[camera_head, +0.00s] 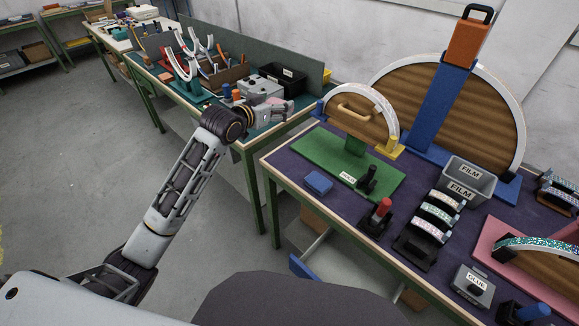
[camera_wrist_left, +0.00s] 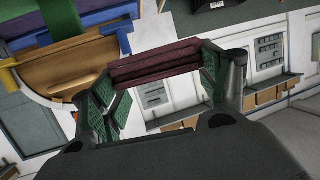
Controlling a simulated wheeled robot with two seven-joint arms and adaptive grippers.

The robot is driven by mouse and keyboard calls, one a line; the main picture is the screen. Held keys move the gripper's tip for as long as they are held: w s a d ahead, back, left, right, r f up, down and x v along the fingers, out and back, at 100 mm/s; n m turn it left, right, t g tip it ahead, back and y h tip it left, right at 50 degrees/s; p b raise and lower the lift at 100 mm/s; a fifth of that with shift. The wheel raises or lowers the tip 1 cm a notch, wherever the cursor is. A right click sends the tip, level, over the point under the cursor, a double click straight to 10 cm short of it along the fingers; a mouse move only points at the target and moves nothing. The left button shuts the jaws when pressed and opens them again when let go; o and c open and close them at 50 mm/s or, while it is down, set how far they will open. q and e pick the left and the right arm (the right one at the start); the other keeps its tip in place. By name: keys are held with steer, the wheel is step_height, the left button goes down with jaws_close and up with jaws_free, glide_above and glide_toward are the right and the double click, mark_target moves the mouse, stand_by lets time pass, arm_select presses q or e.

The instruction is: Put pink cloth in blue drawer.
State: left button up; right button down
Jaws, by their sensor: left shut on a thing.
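The pink cloth (camera_wrist_left: 155,62) looks dark pinkish red and folded in the left wrist view. It is held between the green-padded fingers of my left gripper (camera_wrist_left: 153,78), which is shut on it. In the head view my left gripper (camera_head: 283,110) is over the near right end of the far workbench, and the cloth is hard to make out there. A blue drawer front (camera_head: 301,267) shows below the near edge of the right-hand table, pulled out from under it. The lower part of the drawer is cut off by my own body. My right gripper is not in view.
The right-hand table (camera_head: 290,165) carries a green base with a wooden arch (camera_head: 350,118), a blue block (camera_head: 318,183), stamps and a grey FILM bin (camera_head: 468,178). The far bench holds a black bin (camera_head: 282,78) and tools. Open floor (camera_head: 70,170) lies left.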

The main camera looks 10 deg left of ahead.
arm_select(q)
steer(key=s+d+f+m+g+h, duration=0.1)
steer(key=d+f+m+h, duration=0.1)
steer(key=f, duration=1.1)
steer(key=shift+d+m+g+h, duration=0.3)
steer(key=shift+d+h, duration=0.2)
steer(key=shift+d, duration=0.2)
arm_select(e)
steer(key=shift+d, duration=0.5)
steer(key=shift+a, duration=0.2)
